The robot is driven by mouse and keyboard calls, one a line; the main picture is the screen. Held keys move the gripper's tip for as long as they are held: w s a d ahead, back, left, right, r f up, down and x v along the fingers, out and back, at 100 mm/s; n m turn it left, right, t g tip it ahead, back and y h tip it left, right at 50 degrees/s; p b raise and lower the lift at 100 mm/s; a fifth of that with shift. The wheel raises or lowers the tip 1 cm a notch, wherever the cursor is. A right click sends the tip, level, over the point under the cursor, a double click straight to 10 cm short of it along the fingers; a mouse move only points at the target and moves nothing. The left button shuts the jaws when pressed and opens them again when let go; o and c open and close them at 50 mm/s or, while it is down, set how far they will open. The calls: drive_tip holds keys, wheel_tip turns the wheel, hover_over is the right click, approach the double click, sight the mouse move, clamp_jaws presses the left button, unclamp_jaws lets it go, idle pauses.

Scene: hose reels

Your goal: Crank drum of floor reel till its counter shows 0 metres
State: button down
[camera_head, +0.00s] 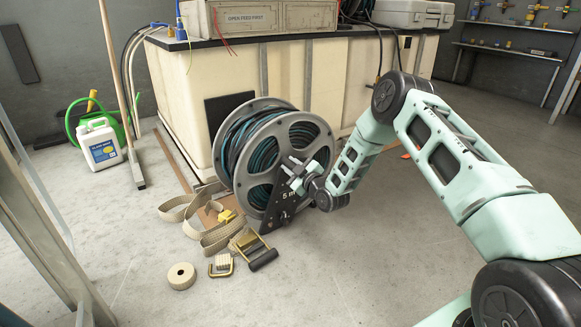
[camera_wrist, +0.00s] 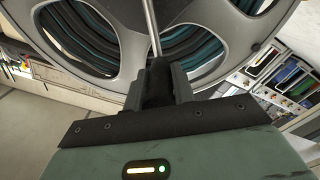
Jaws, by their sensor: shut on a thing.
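The floor reel (camera_head: 256,190) stands on the concrete floor in front of the cream bench. Its grey drum carries dark and teal hose, which also shows through the flange openings in the wrist view (camera_wrist: 187,20). The counter (camera_head: 287,195) low on the reel's side reads "5 m" as far as I can see. My gripper (camera_head: 298,174) is at the drum's near face. In the wrist view its fingers (camera_wrist: 159,82) are shut around a dark crank handle (camera_wrist: 158,72). A thin metal rod (camera_wrist: 152,28) runs up beyond the handle. In the head view my gripper hides most of the handle.
A webbing strap (camera_head: 190,205), a ratchet buckle (camera_head: 254,249) and a tape roll (camera_head: 181,276) lie on the floor left of the reel. The cream bench (camera_head: 335,75) is close behind. A white jug (camera_head: 100,147) stands at left.

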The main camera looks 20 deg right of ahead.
drive_tip(key=shift+w+d+r+m+p, duration=0.1)
drive_tip(key=shift+d+r+m+p, duration=0.35)
drive_tip(key=shift+d+m, duration=0.1)
drive_tip(key=w+d+m+p, duration=0.1)
drive_tip(key=d+m+p, duration=0.2)
drive_tip(key=d+m, duration=0.4)
drive_tip(key=shift+w+d+r, duration=0.15)
drive_tip(key=shift+d+r, duration=0.2)
drive_tip(key=shift+d, duration=0.25)
drive_tip(key=c, duration=1.2)
unclamp_jaws()
drive_tip(key=shift+o, duration=0.2)
